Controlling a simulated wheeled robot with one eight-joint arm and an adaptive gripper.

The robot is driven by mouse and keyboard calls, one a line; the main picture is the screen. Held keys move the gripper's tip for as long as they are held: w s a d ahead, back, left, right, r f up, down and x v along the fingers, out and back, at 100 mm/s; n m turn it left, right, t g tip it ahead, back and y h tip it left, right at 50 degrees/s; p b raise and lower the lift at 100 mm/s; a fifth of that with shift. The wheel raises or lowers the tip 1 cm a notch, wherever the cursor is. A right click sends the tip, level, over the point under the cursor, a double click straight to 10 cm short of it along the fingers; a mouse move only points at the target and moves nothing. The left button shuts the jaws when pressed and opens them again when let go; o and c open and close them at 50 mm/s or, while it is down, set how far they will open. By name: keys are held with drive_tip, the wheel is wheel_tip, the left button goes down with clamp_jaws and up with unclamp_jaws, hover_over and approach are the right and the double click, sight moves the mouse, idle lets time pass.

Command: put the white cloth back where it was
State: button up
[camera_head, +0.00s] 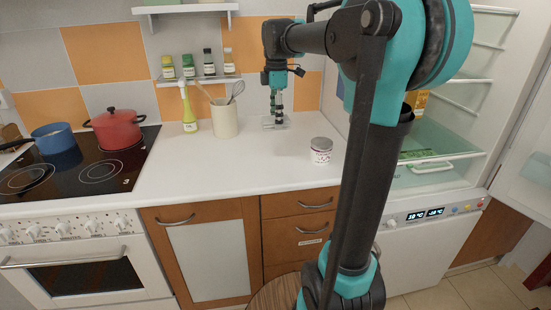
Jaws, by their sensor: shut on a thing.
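My gripper (277,113) points down over the back of the white counter, right of the utensil pot. It is shut on a small pale thing, which looks like the white cloth (269,124). The cloth is at or just above the counter top; I cannot tell if it touches. Its details are too small to make out, and the fingers hide part of it. No other cloth shows.
A utensil pot (224,118) and a yellow-green bottle (188,110) stand left of my gripper. A lidded jar (321,151) stands to its front right. A red pot (117,130) and blue pot (55,138) are on the hob. The front middle counter (235,165) is clear.

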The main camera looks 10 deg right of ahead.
sight(276, 166)
wheel_tip(276, 166, down, 15)
drive_tip(key=shift+f, duration=0.2)
idle(0.3)
drive_tip(key=o, duration=1.5)
drive_tip(key=shift+f, duration=0.1)
drive_tip(key=shift+c, duration=0.2)
wheel_tip(276, 166, up, 12)
drive_tip(key=shift+r, duration=0.15)
